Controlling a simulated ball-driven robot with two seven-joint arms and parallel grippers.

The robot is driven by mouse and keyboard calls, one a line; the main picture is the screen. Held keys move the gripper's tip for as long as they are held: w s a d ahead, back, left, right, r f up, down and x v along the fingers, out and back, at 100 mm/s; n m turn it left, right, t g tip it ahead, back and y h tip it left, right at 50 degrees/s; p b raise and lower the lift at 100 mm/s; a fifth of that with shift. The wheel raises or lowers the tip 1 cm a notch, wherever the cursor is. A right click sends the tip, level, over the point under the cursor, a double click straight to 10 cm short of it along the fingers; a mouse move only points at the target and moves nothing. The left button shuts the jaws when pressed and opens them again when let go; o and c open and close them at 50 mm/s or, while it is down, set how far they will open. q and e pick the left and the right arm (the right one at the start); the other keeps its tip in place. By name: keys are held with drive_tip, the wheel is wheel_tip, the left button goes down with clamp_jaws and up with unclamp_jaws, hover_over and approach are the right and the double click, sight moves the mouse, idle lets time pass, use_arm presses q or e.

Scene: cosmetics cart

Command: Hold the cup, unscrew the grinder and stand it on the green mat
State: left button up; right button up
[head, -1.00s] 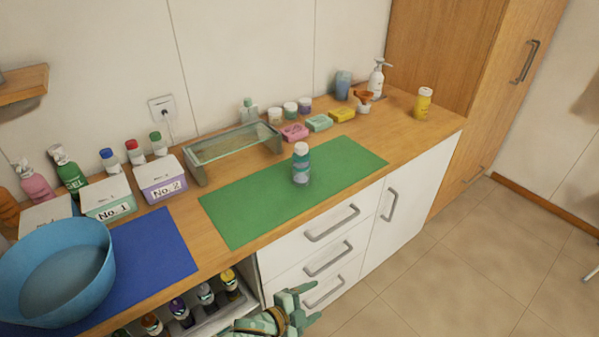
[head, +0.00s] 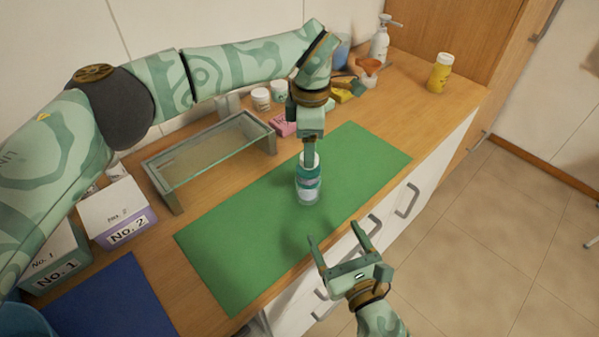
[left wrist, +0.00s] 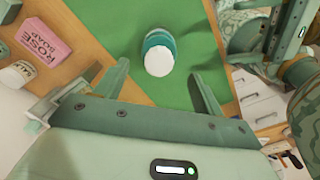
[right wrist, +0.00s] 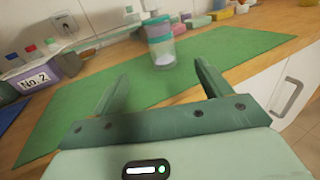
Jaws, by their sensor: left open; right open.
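A teal grinder with a white top stands upright on the green mat (head: 235,255), joined to a clear cup (head: 308,196) below it. The grinder's teal band (right wrist: 158,30) and the clear cup show in the right wrist view. My left gripper (head: 309,152) is open, pointing down above the grinder and hiding part of its top. In the left wrist view the grinder's white top (left wrist: 159,61) lies beyond the gap between my open fingers. My right gripper (head: 342,232) is open and empty at the mat's front edge, pointing towards the cup, apart from it.
A glass-topped stand (head: 205,150) is left behind the mat. Box No. 2 (head: 115,212) and a blue mat (head: 110,300) lie left. Soaps, jars and a pump bottle (head: 380,40) line the back; a yellow container (head: 439,73) stands right. The green mat is otherwise clear.

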sight(313, 193)
use_arm(q)
drive_tip(key=shift+w+a+f, duration=0.1)
drive_tip(key=shift+w+f, duration=0.1)
drive_tip(key=shift+f, duration=0.65)
drive_tip(key=shift+s+r, duration=0.1)
drive_tip(key=shift+r, duration=0.1)
use_arm(e)
drive_tip(key=x, duration=1.1)
drive_tip(key=f+x, duration=0.1)
drive_tip(key=x, duration=0.4)
drive_tip(key=shift+w, duration=0.25)
